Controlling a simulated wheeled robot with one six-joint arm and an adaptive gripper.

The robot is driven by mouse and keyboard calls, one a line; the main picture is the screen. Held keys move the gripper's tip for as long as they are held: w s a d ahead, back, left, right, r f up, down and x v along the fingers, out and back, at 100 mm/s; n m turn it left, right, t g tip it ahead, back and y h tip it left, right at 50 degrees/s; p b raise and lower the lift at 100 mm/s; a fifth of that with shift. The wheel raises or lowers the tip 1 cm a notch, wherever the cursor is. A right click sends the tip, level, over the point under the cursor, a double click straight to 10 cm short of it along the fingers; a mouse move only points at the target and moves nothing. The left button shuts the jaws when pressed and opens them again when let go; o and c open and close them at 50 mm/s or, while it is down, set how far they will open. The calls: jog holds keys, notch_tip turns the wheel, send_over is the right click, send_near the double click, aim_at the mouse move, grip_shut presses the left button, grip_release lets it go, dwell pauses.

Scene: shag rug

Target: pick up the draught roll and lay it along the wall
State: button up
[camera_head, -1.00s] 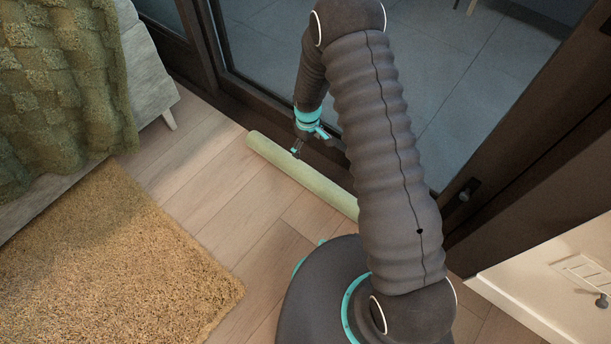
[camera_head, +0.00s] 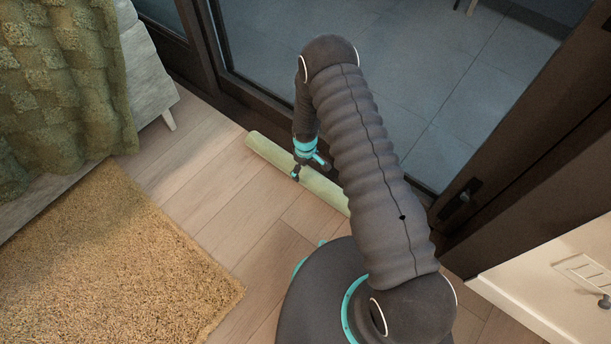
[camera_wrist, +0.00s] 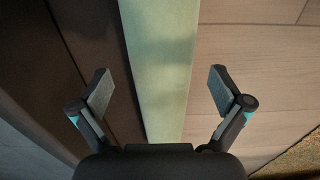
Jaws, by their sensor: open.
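The draught roll (camera_head: 265,148) is a long pale green cylinder lying on the wooden floor, close along the dark frame of the glass door. It also shows in the wrist view (camera_wrist: 162,60), running between my fingers. My gripper (camera_head: 297,175) is at the roll's middle part in the head view. In the wrist view my gripper (camera_wrist: 158,92) is open, one finger on each side of the roll, with a gap on both sides. Part of the roll is hidden behind my arm. I cannot tell how high the fingertips are above the floor.
A tan shag rug (camera_head: 110,265) lies at the left. A bed or sofa with a green knitted throw (camera_head: 60,90) stands at the upper left. The glass door (camera_head: 420,90) is behind the roll. Bare floor lies between rug and roll.

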aim_at(306, 175)
jog(key=shift+s+f, duration=0.1)
jog(key=shift+f, duration=2.25)
jog(key=c, duration=1.9)
jog(key=shift+o, duration=0.2)
jog(key=shift+r, duration=0.1)
